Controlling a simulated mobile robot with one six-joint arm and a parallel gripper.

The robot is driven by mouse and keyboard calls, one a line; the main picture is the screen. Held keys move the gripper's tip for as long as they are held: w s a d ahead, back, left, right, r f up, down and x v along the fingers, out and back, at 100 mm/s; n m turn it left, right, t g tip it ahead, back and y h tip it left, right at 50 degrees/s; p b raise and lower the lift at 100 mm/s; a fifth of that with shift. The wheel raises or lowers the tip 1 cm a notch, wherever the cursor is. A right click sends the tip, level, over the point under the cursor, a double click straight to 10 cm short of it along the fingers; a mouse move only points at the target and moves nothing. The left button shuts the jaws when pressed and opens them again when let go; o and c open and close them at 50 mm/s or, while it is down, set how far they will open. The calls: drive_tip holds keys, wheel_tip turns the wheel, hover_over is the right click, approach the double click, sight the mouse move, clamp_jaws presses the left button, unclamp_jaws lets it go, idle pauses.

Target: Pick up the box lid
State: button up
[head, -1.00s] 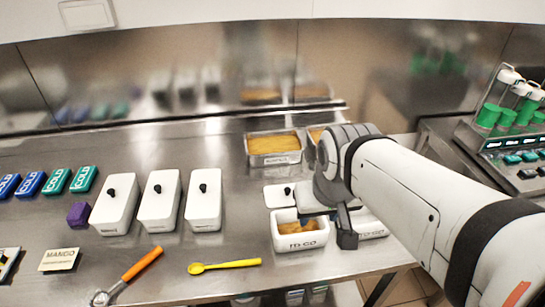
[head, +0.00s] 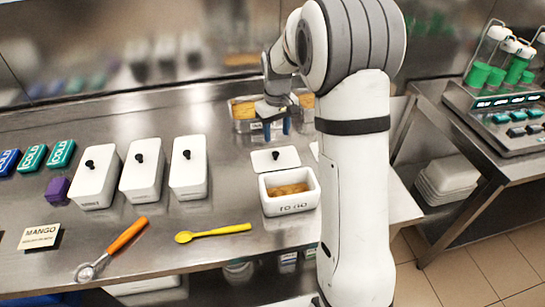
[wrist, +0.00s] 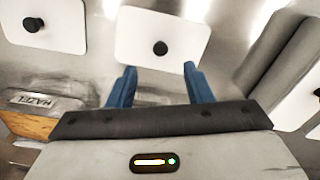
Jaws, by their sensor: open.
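The box lid (head: 264,161) is a flat white plate with a black knob. It lies on the steel counter just behind an open white box (head: 290,205) marked TO GO, which holds something orange-brown. My gripper (head: 277,128) is open and empty, its blue fingers pointing down above and behind the lid. In the wrist view the lid (wrist: 137,30) lies ahead of the spread fingertips (wrist: 159,78), its knob roughly centred between them; the fingers appear apart from it. A second white lid with a knob (wrist: 62,25) shows at upper left there.
Metal pans (head: 243,110) with orange contents stand behind the lid, close to my gripper. Several white knobbed boxes (head: 188,175) stand to the left. A yellow spoon (head: 213,233) and an orange-handled scoop (head: 127,235) lie in front. My arm hides the counter's right part.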

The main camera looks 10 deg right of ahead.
sight(275, 152)
drive_tip(key=shift+w+f, duration=0.3)
drive_tip(key=shift+f, duration=0.6)
wheel_tip(275, 152, down, 7)
drive_tip(key=shift+a+r+p, duration=0.1)
drive_tip(key=shift+a+p, duration=0.05)
drive_tip(key=shift+p, duration=0.45)
drive_tip(key=shift+c, duration=0.5)
clamp_jaws()
